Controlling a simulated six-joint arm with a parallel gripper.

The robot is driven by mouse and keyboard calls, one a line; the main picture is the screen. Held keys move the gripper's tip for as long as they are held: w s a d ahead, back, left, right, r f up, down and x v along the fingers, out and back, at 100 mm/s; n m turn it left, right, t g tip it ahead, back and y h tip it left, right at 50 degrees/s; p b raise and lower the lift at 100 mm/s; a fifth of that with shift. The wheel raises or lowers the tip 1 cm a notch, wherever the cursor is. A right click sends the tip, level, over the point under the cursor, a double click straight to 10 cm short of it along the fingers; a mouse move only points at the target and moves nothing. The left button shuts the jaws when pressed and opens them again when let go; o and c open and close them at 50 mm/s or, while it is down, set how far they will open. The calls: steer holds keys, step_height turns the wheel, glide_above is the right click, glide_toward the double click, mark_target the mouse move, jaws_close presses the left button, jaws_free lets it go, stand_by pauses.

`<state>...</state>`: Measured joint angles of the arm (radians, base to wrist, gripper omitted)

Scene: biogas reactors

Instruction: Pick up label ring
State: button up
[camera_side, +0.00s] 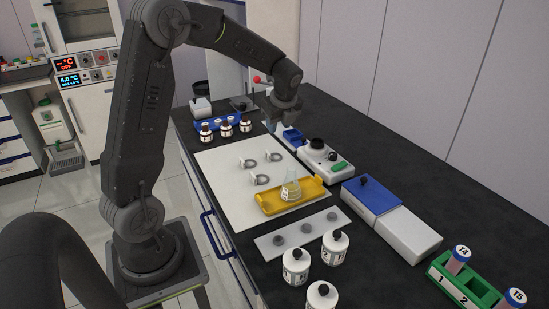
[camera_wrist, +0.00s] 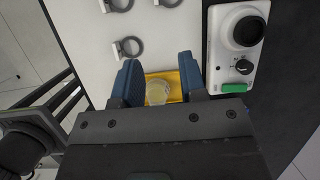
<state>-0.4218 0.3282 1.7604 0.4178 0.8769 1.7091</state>
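Several grey label rings with white tags lie on the white mat (camera_side: 222,174). In the side view one is at the back right (camera_side: 275,157), one at the left (camera_side: 247,163) and one nearer the front (camera_side: 261,180). In the wrist view one ring (camera_wrist: 129,47) lies just beyond the left finger, with others at the top edge. My gripper (camera_wrist: 158,75) is open, its two blue fingers apart with nothing held between them. It hangs above the bench, and the yellow tray and flask show below between the fingers.
A yellow tray (camera_side: 269,208) holds a conical flask (camera_side: 291,188). A white stirrer device (camera_side: 318,157) with a black top stands right of the mat. A green rack (camera_side: 466,288) is at the front right.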

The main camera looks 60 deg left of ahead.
steer(key=a+f+m, duration=0.1)
steer(key=a+f, duration=0.1)
glide_above(268, 152)
steer(key=d, duration=0.3)
step_height(268, 152, down, 7)
steer(key=shift+f, duration=0.1)
steer(key=x, duration=0.4)
steer(key=shift+s+a+f, duration=0.1)
steer(key=shift+s+a, duration=0.15)
steer(key=shift+a, duration=0.1)
steer(key=shift+a+f, duration=0.25)
steer(key=shift+f, duration=0.35)
steer(key=shift+c, duration=0.3)
jaws_close()
